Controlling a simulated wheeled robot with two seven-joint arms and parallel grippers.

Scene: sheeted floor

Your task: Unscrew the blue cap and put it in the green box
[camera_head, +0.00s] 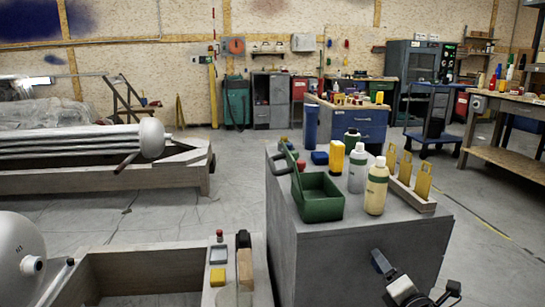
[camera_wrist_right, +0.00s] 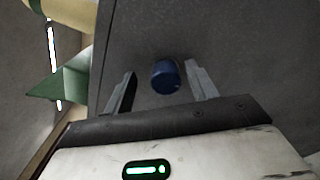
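A blue cap (camera_wrist_right: 165,77) sits between the fingers of my right gripper (camera_wrist_right: 160,68) in the right wrist view, in front of a dark grey surface. Gaps show on both sides of it, so the fingers are open and not touching it. What it is fixed to is hidden. In the head view my right gripper (camera_head: 416,272) is low, before the near side of the grey cabinet, and I cannot make out this cap there. The open green box (camera_head: 322,208) stands on the cabinet top. A green corner (camera_wrist_right: 58,85) shows in the right wrist view. My left gripper is not in view.
On the grey cabinet (camera_head: 345,240) stand a cream bottle (camera_head: 376,190), a grey-white bottle (camera_head: 358,172), a yellow bottle (camera_head: 336,158) and a rack with yellow pieces (camera_head: 410,192). A wooden-sided bench (camera_head: 150,270) is at lower left. Open floor lies right of the cabinet.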

